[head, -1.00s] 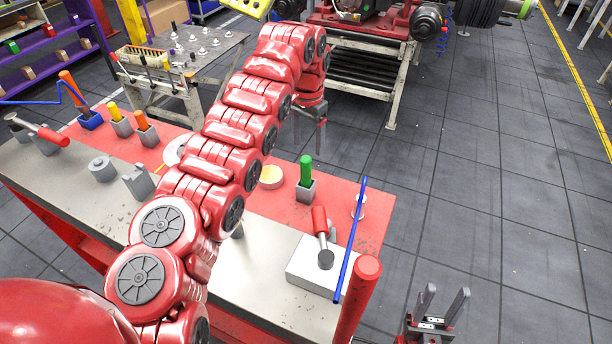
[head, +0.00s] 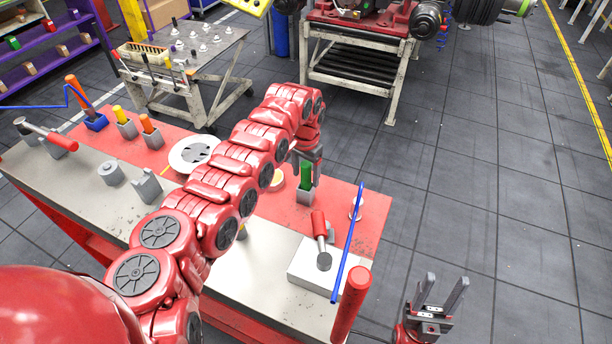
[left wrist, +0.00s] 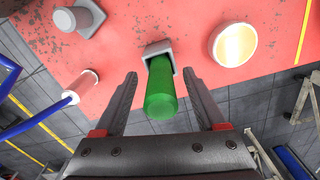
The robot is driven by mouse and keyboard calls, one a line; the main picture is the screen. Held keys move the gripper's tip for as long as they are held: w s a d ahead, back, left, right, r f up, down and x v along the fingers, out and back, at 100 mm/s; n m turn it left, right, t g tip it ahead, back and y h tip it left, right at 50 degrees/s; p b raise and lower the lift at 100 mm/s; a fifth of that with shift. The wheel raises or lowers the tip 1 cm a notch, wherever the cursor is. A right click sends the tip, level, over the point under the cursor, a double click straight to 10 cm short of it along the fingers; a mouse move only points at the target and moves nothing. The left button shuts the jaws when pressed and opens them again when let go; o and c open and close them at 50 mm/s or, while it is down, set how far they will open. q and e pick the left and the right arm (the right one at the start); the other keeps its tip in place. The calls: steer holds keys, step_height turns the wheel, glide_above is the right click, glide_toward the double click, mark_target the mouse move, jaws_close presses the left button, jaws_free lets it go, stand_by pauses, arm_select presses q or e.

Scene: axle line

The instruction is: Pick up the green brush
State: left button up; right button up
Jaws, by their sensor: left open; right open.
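The green brush (head: 306,176) stands upright in a small grey holder (head: 306,196) on the red part of the bench. In the left wrist view the green brush (left wrist: 160,90) shows as a green cylinder in its grey holder (left wrist: 158,48). My left gripper (left wrist: 160,88) is open, with one finger on each side of the brush and gaps on both sides. In the head view my left gripper (head: 307,165) is at the brush's top and partly hides it. My right gripper (head: 440,291) is open and empty, off the bench's right side.
A red-handled tool (head: 320,230) lies on a white block (head: 314,266). A blue rod (head: 348,242) and a red post (head: 350,302) stand at the bench's right end. A round yellowish disc (head: 277,180) lies left of the brush. Other tools in holders stand at the left.

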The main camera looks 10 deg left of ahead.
arm_select(q)
jaws_close()
stand_by(0.3)
step_height(320, 180, up, 9)
steer(key=b, duration=0.4)
steer(key=shift+w, duration=0.1)
steer(key=shift+r+b, duration=0.3)
steer(key=shift+r, duration=0.25)
